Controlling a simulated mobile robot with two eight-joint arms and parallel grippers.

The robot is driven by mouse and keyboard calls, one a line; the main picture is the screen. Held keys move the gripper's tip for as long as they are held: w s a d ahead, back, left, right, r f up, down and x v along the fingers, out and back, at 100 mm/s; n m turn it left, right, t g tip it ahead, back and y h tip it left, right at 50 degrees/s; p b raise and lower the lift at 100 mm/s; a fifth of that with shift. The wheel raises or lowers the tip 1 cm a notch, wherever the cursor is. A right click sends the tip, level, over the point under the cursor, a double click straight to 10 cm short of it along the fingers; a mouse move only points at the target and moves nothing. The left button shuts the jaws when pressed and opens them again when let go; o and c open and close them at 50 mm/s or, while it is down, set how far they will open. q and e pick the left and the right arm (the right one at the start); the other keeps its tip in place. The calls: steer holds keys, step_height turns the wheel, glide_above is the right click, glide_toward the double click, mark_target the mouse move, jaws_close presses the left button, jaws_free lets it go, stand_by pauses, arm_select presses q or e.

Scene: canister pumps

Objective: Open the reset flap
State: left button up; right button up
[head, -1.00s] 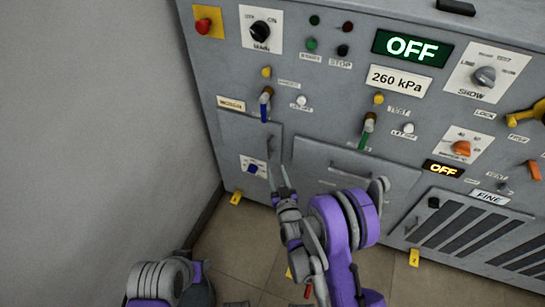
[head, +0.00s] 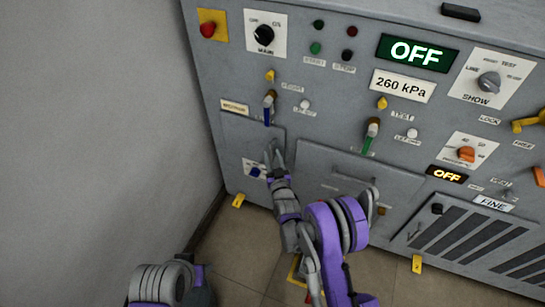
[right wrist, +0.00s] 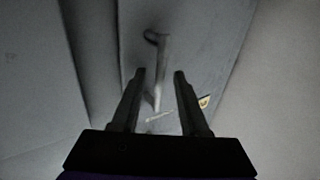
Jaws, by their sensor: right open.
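A grey flap (head: 238,135) sits at the lower left of the machine's front, below a small yellowish label (head: 235,107) too small to read. It looks closed, flat against the front. My right gripper (head: 273,150) is at the flap's right part and covers its handle in the head view. In the right wrist view the handle (right wrist: 162,75), a slim bar, shows between the two open fingers of my right gripper (right wrist: 159,73). I cannot tell whether the fingers touch it. My left arm shows at the bottom left, with its gripper out of view.
A wide drawer-like panel (head: 330,165) is to the right. A plain wall (head: 90,120) closes off the left side. Tiled floor lies in front.

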steer(key=shift+c, duration=0.3)
jaws_close()
stand_by(1.2)
